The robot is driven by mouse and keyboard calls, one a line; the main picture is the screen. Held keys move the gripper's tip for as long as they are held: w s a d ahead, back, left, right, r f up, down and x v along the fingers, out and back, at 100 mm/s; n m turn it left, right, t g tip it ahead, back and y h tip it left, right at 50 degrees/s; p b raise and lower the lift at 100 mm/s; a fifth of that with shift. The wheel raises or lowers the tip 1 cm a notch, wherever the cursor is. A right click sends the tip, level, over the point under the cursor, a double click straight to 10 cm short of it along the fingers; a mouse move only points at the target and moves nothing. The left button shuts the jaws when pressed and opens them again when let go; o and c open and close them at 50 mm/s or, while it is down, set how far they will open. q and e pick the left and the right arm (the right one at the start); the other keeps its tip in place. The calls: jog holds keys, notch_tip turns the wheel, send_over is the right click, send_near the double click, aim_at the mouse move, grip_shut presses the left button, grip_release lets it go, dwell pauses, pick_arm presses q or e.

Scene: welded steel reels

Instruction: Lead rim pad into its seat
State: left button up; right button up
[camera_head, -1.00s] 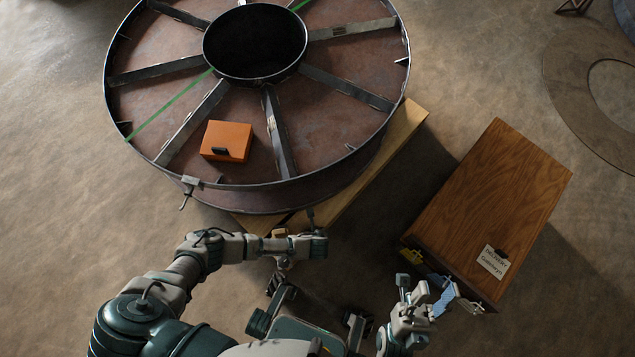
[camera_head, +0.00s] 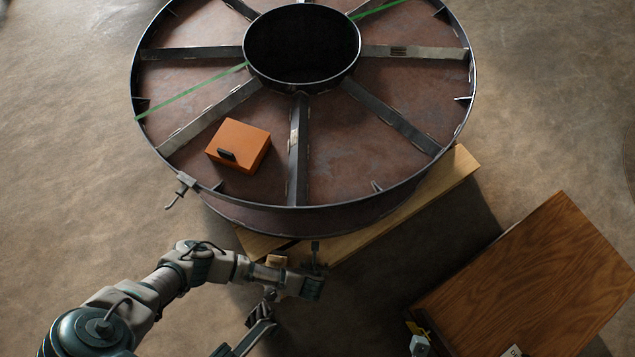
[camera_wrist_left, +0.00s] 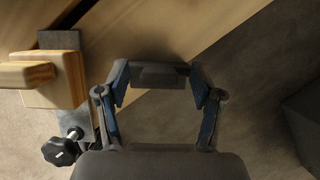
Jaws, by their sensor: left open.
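The large steel reel (camera_head: 380,165) lies flat with spokes, a round hub and a raised rim. A small wooden block with a grip-like bar (camera_wrist_left: 52,78) is at the left of the left wrist view, on a metal plate above a black knob (camera_wrist_left: 62,150). I cannot tell whether this is the rim pad. My left gripper (camera_wrist_left: 160,78) is open to the right of the block, apart from it. A dark grey piece (camera_wrist_left: 160,74) shows between its fingertips; contact is unclear. In the head view my left wrist is near the reel's front edge. The seat cannot be identified.
Wooden beams (camera_head: 410,205) lie under the reel. An orange box (camera_head: 238,145) sits on the reel between spokes. A clamp (camera_head: 182,187) grips the rim at front left. A brown wooden crate (camera_head: 540,280) stands at lower right. Bare floor lies between crate and reel.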

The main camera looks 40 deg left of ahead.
pick_arm(q)
jog(key=shift+d, duration=0.1)
jog(key=shift+c, duration=1.4)
jog(key=shift+a, duration=0.2)
grip_shut()
jog(key=shift+r, duration=0.15)
jog(key=shift+r+p, duration=0.2)
jog(key=shift+p, duration=0.15)
jog(key=shift+r+p, duration=0.25)
jog(key=shift+p, duration=0.1)
